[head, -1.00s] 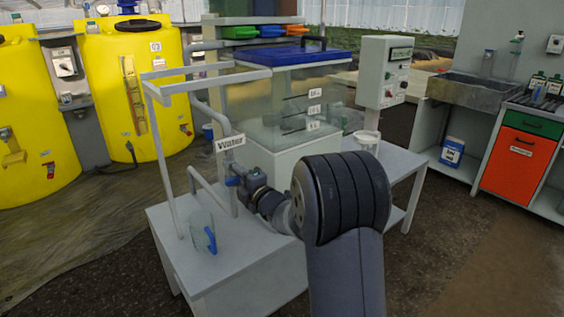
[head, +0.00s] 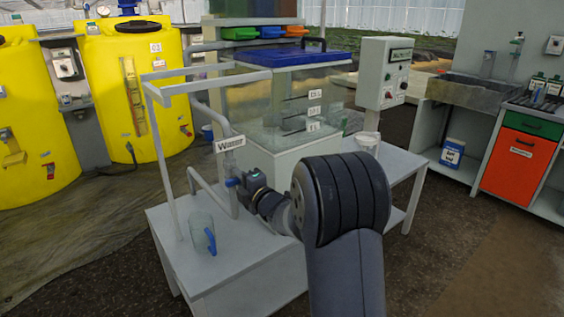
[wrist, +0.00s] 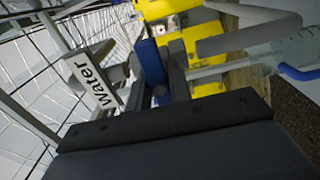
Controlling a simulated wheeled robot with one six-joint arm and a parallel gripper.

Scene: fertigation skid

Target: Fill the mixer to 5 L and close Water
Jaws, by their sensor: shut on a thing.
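The mixer is a clear tank (head: 255,105) with a blue lid (head: 280,56). It has several level marks, the lowest reading 5 L. Some clear liquid seems to be low in it, near the lowest mark, but its exact level is hard to tell. The Water label (head: 229,144) hangs on the grey pipe above the valve; it also shows in the wrist view (wrist: 92,82). My gripper (head: 243,181) is at the valve below that label. In the wrist view my gripper (wrist: 155,85) is shut on the blue valve handle (wrist: 151,66).
A clear jug with a blue handle (head: 203,236) stands on the bench (head: 190,262), left of my arm. A white upright frame (head: 165,160) rises beside it. A control box (head: 384,72) is right of the tank. Yellow tanks (head: 130,90) stand behind at left.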

